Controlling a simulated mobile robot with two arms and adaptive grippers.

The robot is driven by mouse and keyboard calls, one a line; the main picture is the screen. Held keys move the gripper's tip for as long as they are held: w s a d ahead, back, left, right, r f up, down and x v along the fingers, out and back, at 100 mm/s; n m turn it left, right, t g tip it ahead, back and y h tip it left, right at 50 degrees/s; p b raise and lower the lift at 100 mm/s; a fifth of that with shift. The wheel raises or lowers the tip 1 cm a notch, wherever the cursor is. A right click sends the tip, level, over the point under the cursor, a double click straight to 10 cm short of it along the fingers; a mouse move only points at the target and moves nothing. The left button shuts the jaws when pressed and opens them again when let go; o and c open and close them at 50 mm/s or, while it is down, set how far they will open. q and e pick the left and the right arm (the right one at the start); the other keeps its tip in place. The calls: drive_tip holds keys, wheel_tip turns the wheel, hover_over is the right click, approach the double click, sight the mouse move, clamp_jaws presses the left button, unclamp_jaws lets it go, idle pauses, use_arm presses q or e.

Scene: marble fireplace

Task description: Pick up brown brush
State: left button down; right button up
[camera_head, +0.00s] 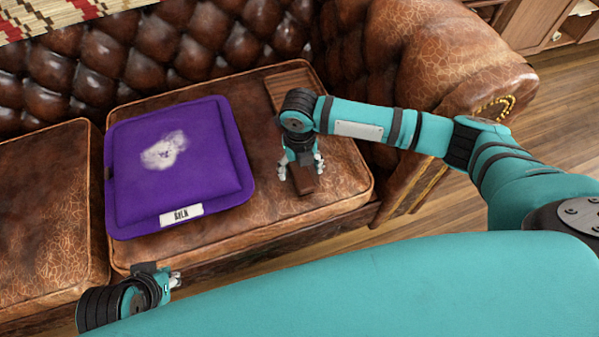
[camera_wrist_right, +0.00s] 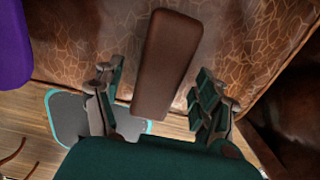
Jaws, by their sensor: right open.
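The brown brush (camera_head: 303,184) is a long, smooth brown block lying on the leather sofa seat (camera_head: 335,185). In the right wrist view the brush (camera_wrist_right: 167,62) runs lengthwise away from the camera, its near end between my fingers. My right gripper (camera_head: 301,170) points down over the brush. Its fingers stand open on either side, with a gap on both sides in the wrist view. Part of the brush is hidden under the gripper in the head view. My left gripper (camera_head: 172,281) is in front of the sofa's front edge, away from the brush; its finger opening is unclear.
A purple cushion (camera_head: 215,150) with a white patch and a label lies left of the brush. A slatted brown wooden object (camera_head: 288,80) lies at the seat's back, behind my right gripper. The rolled leather armrest (camera_head: 440,60) rises on the right.

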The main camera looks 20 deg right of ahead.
drive_tip(key=shift+r, duration=0.1)
drive_tip(key=c, duration=1.3)
use_arm(q)
drive_tip(key=shift+r, duration=0.1)
